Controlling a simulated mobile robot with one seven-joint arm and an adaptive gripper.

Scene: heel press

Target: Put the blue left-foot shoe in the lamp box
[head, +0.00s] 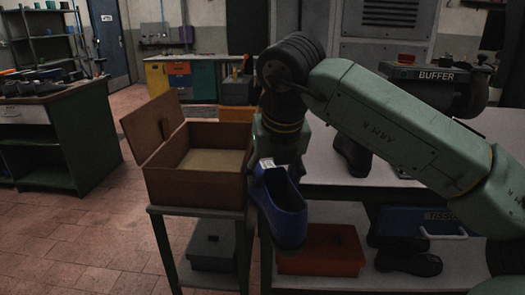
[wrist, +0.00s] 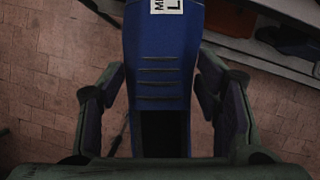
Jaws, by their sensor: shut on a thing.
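A blue shoe (head: 284,212) hangs in the air in the head view, tilted toe down, with a white label near its top. In the wrist view the shoe (wrist: 160,70) fills the middle, and its label shows an L. My gripper (head: 277,165) is shut on the shoe, with a finger on each side in the wrist view. An open brown box (head: 196,184), which I take for the lamp box, stands just left of the shoe. Its lid leans back to the left, and its visible floor looks empty. No lamp mark is readable on it.
The box rests on a narrow stand (head: 198,212) with a grey case (head: 213,246) below. At right is a pale bench (head: 325,170) bearing a dark boot (head: 352,154) and a buffer machine (head: 425,88). An orange-red box (head: 320,250) sits on its lower shelf.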

